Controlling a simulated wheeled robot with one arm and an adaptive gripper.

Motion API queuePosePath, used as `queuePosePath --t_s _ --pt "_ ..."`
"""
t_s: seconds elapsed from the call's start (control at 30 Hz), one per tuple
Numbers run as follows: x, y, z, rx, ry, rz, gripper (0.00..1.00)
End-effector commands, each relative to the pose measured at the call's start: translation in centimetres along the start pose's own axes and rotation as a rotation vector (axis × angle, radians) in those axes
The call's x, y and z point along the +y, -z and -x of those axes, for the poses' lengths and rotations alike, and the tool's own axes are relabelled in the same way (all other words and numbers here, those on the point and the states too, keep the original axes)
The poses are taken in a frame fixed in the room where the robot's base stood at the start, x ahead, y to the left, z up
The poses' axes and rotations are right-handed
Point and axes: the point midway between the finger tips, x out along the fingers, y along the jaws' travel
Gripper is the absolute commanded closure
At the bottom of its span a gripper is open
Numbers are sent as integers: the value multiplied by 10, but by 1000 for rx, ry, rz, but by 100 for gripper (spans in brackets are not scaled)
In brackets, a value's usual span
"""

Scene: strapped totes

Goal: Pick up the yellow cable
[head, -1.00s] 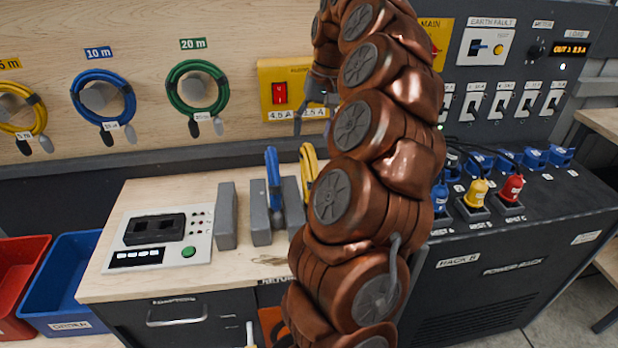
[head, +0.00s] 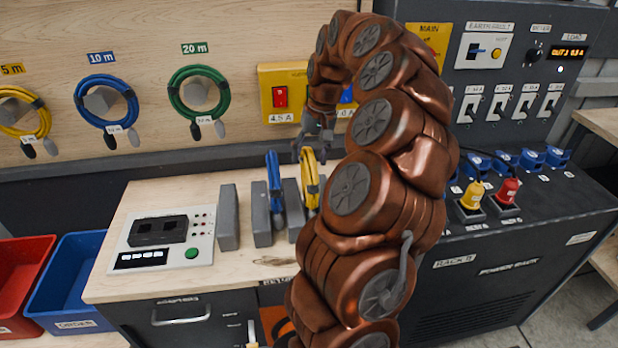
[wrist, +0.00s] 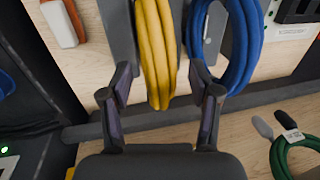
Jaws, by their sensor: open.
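The yellow cable (head: 311,185) is a coil standing upright in a grey slotted holder on the wooden bench. In the wrist view the yellow cable (wrist: 156,40) hangs down between my fingers. My gripper (head: 314,150) is over its top, pointing down. In the wrist view my gripper (wrist: 160,88) is open, one finger on each side of the coil, with a visible gap at the left. I cannot tell whether the right finger touches it. My arm hides the right of the holder in the head view.
A blue coil (head: 273,180) stands just left of the yellow one and lies close to my right finger in the wrist view (wrist: 232,50). Grey holder plates (head: 229,217) flank the coils. Other coils, including a green one (head: 199,95), hang on the wall behind.

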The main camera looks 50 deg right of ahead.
Motion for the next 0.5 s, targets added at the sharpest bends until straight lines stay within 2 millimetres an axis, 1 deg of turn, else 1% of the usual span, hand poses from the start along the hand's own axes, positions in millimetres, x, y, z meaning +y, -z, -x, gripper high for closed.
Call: queuePosePath --t_s 0.1,0.17,0.37,0.47,0.5 --pt "-1 -1 -9 -3 -1 3 38" --pt "0 0 -12 -1 -1 2 38" --pt "0 0 -13 1 0 1 38" --pt "0 0 -13 0 0 1 47" --pt "0 0 -13 0 0 1 51"
